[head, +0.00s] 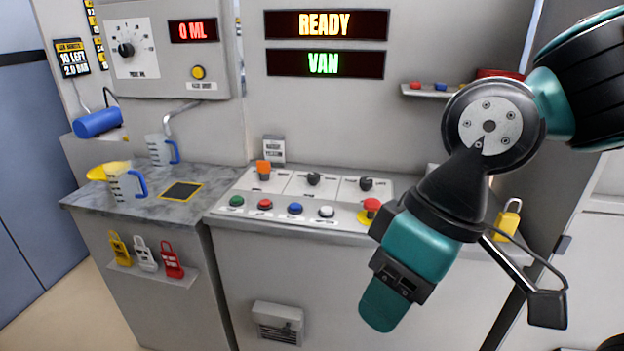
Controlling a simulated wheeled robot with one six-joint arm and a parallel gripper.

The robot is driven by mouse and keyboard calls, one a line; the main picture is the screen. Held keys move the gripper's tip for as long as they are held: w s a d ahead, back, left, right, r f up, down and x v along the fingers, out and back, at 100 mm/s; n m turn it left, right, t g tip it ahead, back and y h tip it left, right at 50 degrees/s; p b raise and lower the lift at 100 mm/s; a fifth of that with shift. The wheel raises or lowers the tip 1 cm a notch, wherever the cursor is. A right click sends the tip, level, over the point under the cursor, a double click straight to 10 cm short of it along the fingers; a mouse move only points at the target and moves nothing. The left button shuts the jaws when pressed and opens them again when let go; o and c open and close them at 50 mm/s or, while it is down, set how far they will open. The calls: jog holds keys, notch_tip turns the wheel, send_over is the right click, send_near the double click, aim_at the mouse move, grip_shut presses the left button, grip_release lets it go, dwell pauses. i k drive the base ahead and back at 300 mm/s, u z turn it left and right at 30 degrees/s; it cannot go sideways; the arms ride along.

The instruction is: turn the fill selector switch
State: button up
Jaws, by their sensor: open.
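Three rotary switches stand in a row on the sloped control panel (238,206). The left switch (263,168) has an orange handle, and the middle switch (313,178) and right switch (366,183) are black. The lettering by them is too small to tell which is the fill selector. Another black knob (126,48) is on the dispenser at upper left. My gripper (380,312) is open and empty, seen side-on. It points down in front of the panel's right end, apart from the switches.
Below the switches are several coloured push buttons and a red emergency stop (370,207). Jugs (126,186) stand on the left counter (150,208). A small shelf (430,93) and a yellow padlock (507,222) are at right. Displays (326,25) read READY and VAN.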

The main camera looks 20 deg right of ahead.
aim_at(313, 178)
jog(key=u, duration=0.1)
jog(key=i, duration=1.05)
jog(key=z, duration=0.65)
